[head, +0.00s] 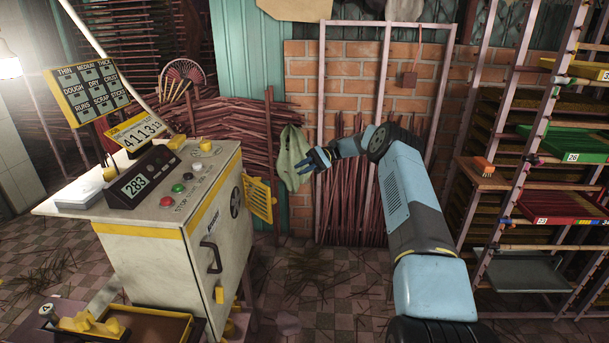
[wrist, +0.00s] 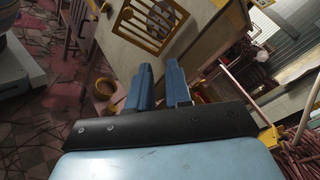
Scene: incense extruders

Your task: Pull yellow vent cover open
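The yellow vent cover (head: 259,199) is a slotted panel on the right side of the cream machine (head: 150,262). It stands out at an angle from the side wall, beside a round dark vent (head: 235,203). In the wrist view the yellow cover (wrist: 143,28) is at the top, ahead of the fingers, with the round vent (wrist: 167,12) next to it. My gripper (head: 309,161) is to the right of the cover and higher in the picture, apart from it. In the wrist view my gripper (wrist: 159,72) has a gap between its blue fingers and holds nothing.
A green cloth (head: 291,158) hangs just behind my gripper. Bundles of sticks and a brick wall (head: 354,85) are at the back. A shelf rack with trays (head: 560,205) stands at the right. The tiled floor (head: 310,290) between machine and arm has scattered sticks.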

